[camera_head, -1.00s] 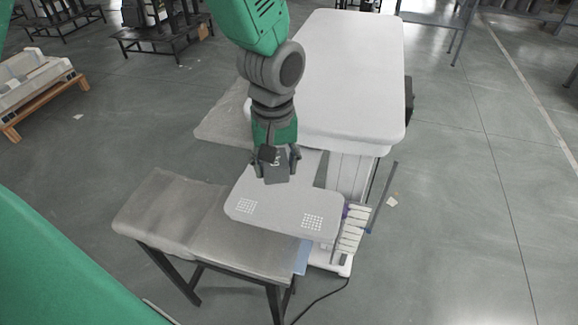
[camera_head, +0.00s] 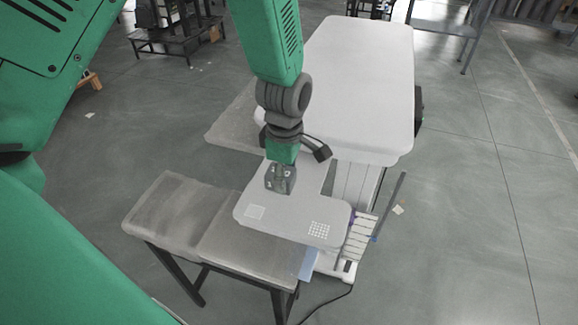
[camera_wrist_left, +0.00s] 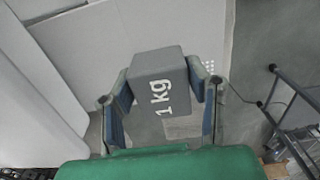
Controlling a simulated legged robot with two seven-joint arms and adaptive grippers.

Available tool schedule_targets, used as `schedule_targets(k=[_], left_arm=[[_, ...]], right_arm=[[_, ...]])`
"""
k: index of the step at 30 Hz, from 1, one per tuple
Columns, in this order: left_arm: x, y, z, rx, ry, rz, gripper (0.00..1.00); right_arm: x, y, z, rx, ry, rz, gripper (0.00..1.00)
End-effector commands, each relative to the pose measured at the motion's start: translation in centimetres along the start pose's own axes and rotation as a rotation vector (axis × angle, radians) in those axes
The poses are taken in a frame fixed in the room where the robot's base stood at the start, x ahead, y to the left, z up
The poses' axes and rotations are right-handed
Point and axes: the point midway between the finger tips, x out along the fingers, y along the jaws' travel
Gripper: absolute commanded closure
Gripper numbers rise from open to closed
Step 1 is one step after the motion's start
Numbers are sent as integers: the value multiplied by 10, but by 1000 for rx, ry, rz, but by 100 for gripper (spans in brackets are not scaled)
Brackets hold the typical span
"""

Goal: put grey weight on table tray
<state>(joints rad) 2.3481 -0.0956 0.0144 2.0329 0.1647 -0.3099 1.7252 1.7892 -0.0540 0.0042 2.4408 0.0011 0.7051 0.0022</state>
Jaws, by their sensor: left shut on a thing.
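The grey weight (camera_head: 280,181) is a dark grey block, marked "1 kg" in the left wrist view (camera_wrist_left: 160,84). My left gripper (camera_head: 281,174) is shut on it, with one finger on each side of the block in the left wrist view (camera_wrist_left: 170,88). In the head view the weight appears over the inner part of the table tray (camera_head: 285,222), a light grey plate with white dotted patches. I cannot tell whether the weight touches the tray. The tray also shows behind the weight in the left wrist view (camera_wrist_left: 208,66). My right gripper is not in view.
A padded grey bench (camera_head: 175,215) stands left of and below the tray. A white-topped table (camera_head: 360,85) stands behind it. A rack of pale slats (camera_head: 359,238) and a dark pole (camera_head: 390,205) stand at the tray's right. The floor further right is clear.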

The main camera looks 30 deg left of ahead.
Motion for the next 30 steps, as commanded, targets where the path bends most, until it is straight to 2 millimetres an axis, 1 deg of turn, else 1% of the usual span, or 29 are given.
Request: schedule_targets(k=[1,7,14,26,27,28,29,30], left_arm=[[4,1,-1,-2,-2,2,100],[14,0,1,-1,0,3,100],[42,0,4,1,3,3,100],[47,0,1,0,0,4,100],[48,0,0,0,0,2,50],[48,0,0,0,0,2,40],[48,0,0,0,0,2,36],[48,0,0,0,0,1,36]], right_arm=[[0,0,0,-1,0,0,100],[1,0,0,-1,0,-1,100],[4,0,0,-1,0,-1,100],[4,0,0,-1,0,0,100],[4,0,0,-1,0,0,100],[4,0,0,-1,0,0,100],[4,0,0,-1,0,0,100],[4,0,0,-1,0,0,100]])
